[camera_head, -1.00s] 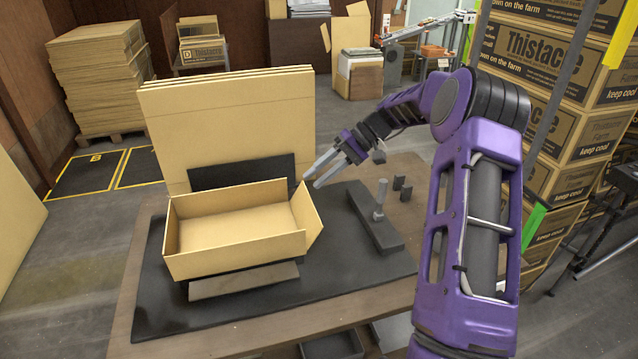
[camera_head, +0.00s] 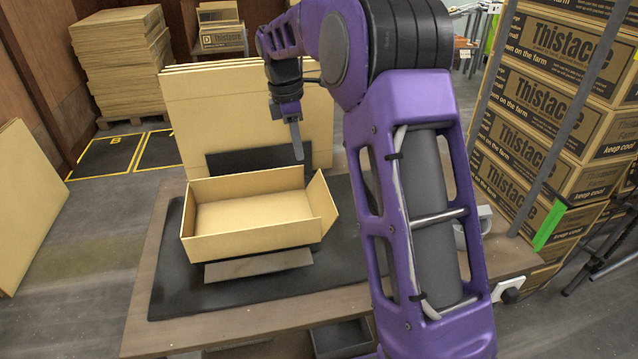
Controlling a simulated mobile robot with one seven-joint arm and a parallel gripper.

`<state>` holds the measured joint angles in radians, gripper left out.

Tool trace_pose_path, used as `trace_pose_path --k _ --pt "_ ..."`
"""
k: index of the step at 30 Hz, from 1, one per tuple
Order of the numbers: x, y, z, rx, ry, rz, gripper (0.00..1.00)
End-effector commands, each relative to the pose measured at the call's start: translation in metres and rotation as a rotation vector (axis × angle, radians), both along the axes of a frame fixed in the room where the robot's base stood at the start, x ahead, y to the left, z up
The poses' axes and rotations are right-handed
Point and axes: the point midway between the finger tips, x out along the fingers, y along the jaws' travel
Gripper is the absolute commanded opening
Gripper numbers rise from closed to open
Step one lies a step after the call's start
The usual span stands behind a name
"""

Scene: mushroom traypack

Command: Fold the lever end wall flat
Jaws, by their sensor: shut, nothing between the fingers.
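The open cardboard tray (camera_head: 235,250) sits on the black mat. Its right end wall (camera_head: 322,203), on the lever side, leans outward to the right, not flat; the long walls and left end wall stand up. My gripper (camera_head: 299,155) points straight down with fingers together and empty. Its tips appear just above the tray's far right corner; I cannot tell whether they touch cardboard. The lever is hidden behind my arm.
Tall cardboard sheets (camera_head: 200,110) stand behind the tray. A dark plate (camera_head: 258,264) lies in front of it. The black mat (camera_head: 170,285) is bare at the left. Stacked Thistacre boxes (camera_head: 545,130) stand at the right, beyond the table.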

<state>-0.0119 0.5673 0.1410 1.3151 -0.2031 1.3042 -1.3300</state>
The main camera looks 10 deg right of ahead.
Motion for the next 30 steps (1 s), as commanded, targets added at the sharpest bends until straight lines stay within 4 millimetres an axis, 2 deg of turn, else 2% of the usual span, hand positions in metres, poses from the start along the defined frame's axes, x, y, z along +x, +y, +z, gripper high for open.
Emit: trace_pose_path --k 3,7,20,24,30 --pt "0.001 0.002 0.002 -0.031 -0.011 0.053 0.00" --pt "0.001 0.000 -0.012 -0.032 -0.009 0.056 0.00" --pt "0.000 -0.014 -0.100 -0.030 -0.008 0.052 0.00" --pt "0.001 -0.034 -0.108 -0.030 -0.010 0.049 0.00" --pt "0.001 -0.046 -0.114 -0.029 -0.011 0.051 0.00"
